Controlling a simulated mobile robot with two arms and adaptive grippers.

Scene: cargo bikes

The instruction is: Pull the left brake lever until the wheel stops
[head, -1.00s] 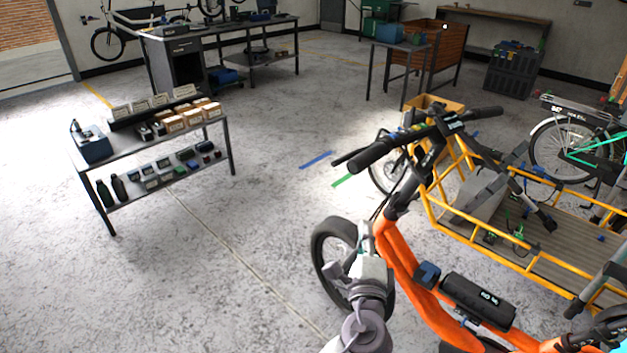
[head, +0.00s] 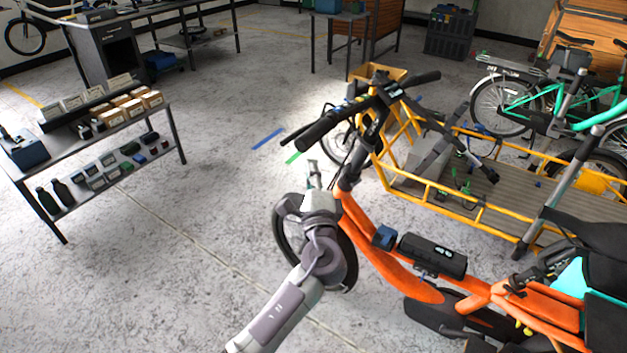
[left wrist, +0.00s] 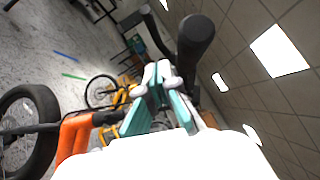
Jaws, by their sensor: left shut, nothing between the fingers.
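The orange cargo bike (head: 388,258) stands at centre right in the head view. My left gripper (head: 313,168) is shut and empty, below the grip and lever. In the left wrist view its teal fingers (left wrist: 160,76) are close together, with the grip (left wrist: 194,42) and the lever (left wrist: 158,34) beyond, apparently not held. My right gripper is not in view.
The long yellow cargo frame (head: 455,205) stands behind the handlebar. A green bike (head: 548,105) is at the far right. A shelf table with small boxes (head: 100,125) stands at the left. The floor between that table and the bike is clear.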

